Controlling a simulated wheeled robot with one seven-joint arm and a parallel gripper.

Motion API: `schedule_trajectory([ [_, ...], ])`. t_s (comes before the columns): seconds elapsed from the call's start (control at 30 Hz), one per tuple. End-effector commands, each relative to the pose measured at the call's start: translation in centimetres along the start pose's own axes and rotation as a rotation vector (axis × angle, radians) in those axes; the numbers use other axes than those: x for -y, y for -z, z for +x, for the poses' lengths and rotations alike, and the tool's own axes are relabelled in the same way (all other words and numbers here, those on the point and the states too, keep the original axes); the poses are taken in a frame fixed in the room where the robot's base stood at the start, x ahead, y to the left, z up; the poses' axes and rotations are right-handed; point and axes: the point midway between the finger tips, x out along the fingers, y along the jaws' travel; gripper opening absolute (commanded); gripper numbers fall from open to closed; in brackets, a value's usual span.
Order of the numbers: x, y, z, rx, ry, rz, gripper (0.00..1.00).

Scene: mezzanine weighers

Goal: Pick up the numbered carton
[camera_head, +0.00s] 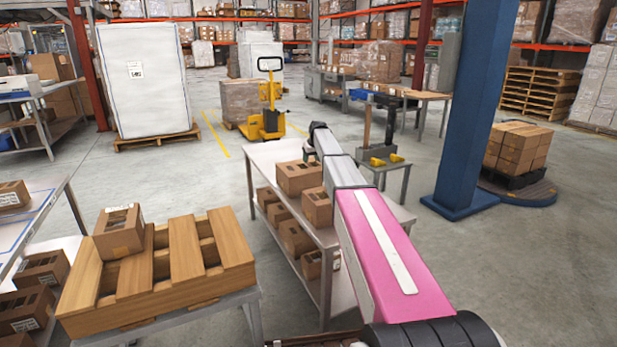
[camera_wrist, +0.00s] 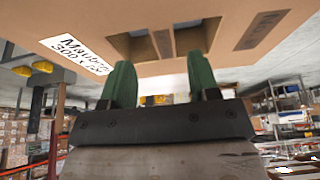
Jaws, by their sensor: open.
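A brown carton (camera_wrist: 165,40) with a white printed label (camera_wrist: 76,54) and dark cut-out openings fills the top of the wrist view. My gripper (camera_wrist: 161,80) is open, its two green fingers apart and their tips over the near edge of this carton. I cannot tell whether they touch it. In the head view my arm reaches over a grey table; the fingers are hard to make out there. Cartons (camera_head: 299,177) and (camera_head: 317,206) stand on that table's top beside the arm. I cannot read a number on them in the head view.
The grey table (camera_head: 270,153) has a lower shelf with more cartons (camera_head: 295,238). A wooden pallet (camera_head: 170,265) with one carton (camera_head: 119,231) lies at left. A blue column (camera_head: 474,110) stands at right. A yellow pallet truck (camera_head: 268,120) is behind.

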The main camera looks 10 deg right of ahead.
Motion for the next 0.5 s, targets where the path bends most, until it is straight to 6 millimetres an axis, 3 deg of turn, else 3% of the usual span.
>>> schedule_trajectory([
  [0.27,0.3,0.0,2.0,0.001,0.0,0.0,0.55],
  [0.5,0.5,0.0,5.3,0.001,0.0,0.0,0.55],
])
